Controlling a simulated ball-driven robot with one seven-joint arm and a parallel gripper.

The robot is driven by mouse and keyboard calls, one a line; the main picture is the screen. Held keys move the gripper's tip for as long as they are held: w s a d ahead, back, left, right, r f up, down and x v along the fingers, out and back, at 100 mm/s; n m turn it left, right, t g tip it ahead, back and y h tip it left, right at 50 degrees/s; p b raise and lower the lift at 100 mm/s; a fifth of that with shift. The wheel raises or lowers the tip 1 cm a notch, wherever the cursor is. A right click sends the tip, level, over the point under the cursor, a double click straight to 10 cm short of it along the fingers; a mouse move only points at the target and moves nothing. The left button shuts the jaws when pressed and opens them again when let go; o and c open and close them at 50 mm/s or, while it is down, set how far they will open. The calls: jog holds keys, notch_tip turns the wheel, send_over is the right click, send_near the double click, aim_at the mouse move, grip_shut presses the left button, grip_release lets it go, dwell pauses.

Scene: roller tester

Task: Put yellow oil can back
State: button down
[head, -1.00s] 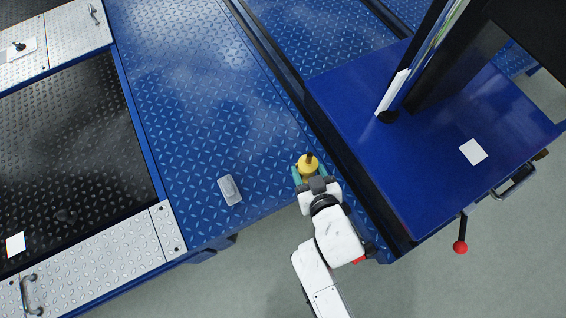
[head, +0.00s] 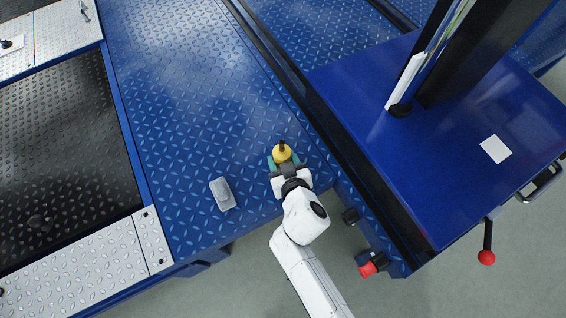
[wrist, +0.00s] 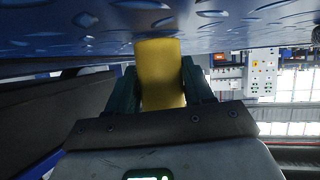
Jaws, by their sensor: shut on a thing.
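The yellow oil can (head: 282,152) has a dark top and is at the blue diamond-plate deck (head: 185,75), near its front edge. My gripper (head: 284,160) is shut on it, with a green finger on each side. In the wrist view the yellow can (wrist: 160,75) sits between the two fingers (wrist: 162,88). Its end meets the blue plate there; I cannot tell whether it rests on the plate or is just above it.
A grey box-like object (head: 222,194) lies on the deck left of my gripper. A blue cabinet top (head: 480,110) with a white card (head: 496,149) stands to the right. A red knob (head: 486,257) and a red-capped part (head: 372,265) stick out at the front. The deck beyond the can is clear.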

jog(key=shift+f, duration=0.2)
jog(key=shift+c, duration=2.2)
grip_release()
jog(key=shift+r, duration=0.2)
jog(key=shift+s+r+p, duration=0.2)
jog(key=shift+s+p, duration=0.05)
jog(key=shift+p, duration=0.05)
jog(key=p+v, duration=0.4)
jog(key=v, duration=0.6)
jog(key=shift+s+d+r, duration=0.35)
jog(key=shift+s, duration=0.25)
